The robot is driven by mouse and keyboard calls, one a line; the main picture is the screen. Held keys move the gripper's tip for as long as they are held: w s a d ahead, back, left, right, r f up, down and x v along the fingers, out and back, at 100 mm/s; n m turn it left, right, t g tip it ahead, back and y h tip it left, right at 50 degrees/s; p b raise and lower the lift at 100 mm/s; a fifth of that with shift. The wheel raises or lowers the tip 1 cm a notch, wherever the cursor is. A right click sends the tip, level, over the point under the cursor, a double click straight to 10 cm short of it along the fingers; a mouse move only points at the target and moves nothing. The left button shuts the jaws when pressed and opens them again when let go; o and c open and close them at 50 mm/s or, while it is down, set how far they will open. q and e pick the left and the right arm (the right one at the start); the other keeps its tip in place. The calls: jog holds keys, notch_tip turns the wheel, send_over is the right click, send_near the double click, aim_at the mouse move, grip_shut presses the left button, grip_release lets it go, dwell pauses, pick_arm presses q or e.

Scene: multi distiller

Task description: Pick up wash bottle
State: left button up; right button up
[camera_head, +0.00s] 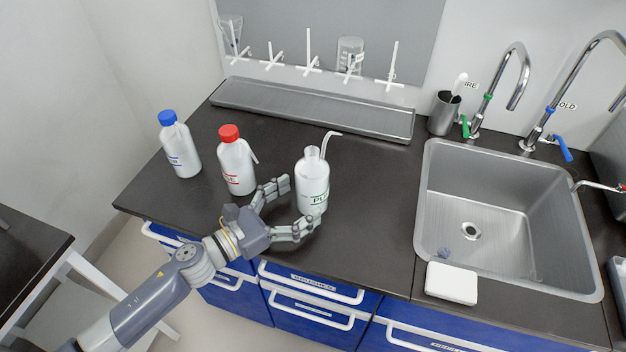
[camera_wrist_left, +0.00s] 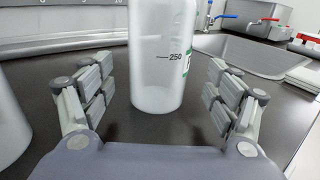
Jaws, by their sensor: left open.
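One has a blue cap (camera_head: 181,150), one has a red cap (camera_head: 237,165), and a white one with a bent spout and green lettering (camera_head: 313,178) stands on the right. My left gripper (camera_head: 301,205) is open, with its fingers pointing at the green-lettered bottle from the front left. In the left wrist view that bottle (camera_wrist_left: 160,70) stands upright between the open fingers and a little beyond them. Its top is cut off there. The right gripper is not in view.
A steel sink (camera_head: 500,260) with taps is on the right, and a white sponge-like block (camera_head: 452,283) lies on its front edge. A metal drip tray (camera_head: 310,108) runs along the back under a drying rack. A dark cup (camera_head: 443,113) stands near the taps.

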aim_at(313, 190)
pick_arm(q)
jog(key=p+x, duration=0.1)
jog(key=x, duration=0.3)
jog(key=shift+w+d, duration=0.15)
jog(key=shift+w, duration=0.2)
jog(key=c, duration=0.9)
jog(key=shift+r, duration=0.2)
